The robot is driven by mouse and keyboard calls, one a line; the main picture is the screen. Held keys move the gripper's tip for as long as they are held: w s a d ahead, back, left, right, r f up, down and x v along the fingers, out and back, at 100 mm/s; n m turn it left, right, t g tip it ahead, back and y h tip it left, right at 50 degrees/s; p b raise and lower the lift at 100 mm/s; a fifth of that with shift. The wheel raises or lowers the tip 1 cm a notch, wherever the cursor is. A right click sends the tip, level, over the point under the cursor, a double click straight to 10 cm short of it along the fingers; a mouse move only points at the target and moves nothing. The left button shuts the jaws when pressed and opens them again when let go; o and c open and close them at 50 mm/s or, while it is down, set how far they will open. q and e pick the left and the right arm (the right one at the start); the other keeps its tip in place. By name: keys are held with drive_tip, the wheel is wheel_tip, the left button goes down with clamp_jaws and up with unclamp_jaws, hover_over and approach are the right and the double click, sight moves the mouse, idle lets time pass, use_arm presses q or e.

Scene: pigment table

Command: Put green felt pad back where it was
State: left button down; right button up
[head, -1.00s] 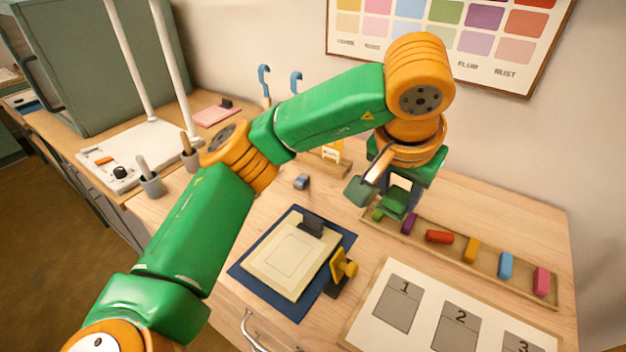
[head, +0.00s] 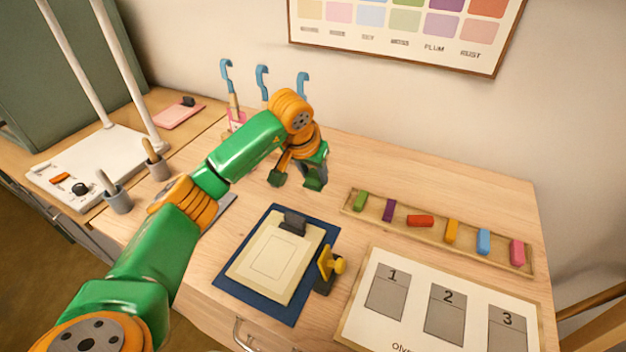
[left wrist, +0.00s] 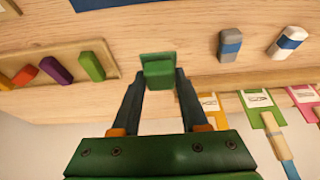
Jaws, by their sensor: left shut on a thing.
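My left gripper (head: 300,182) is above the back middle of the table, left of the pigment tray. In the left wrist view, my left gripper (left wrist: 160,72) is shut on a small green block-like piece (left wrist: 158,68), which looks like the green felt pad. The piece also shows below the gripper in the head view (head: 316,180). Its underside and any contact with the table cannot be made out. My right gripper is in neither view.
A tray (head: 438,234) holds several coloured blocks, including a green one (head: 360,202). A clipboard (head: 270,262), yellow-handled stamp (head: 330,265) and numbered board (head: 352,330) lie in front. Two small blocks (left wrist: 229,44) (left wrist: 289,43) lie near the gripper.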

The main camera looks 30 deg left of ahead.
sight(311, 178)
use_arm(q)
wheel_tip(311, 178, down, 3)
drive_tip(key=shift+a+r+p, duration=0.1)
drive_tip(key=shift+p, duration=0.55)
drive_tip(key=shift+a+f, duration=0.1)
drive_tip(key=shift+f, duration=0.35)
drive_tip(key=shift+c, duration=2.1)
unclamp_jaws()
drive_tip(key=shift+r, duration=0.65)
drive_tip(key=b+v, duration=0.1)
drive_tip(key=v, duration=1)
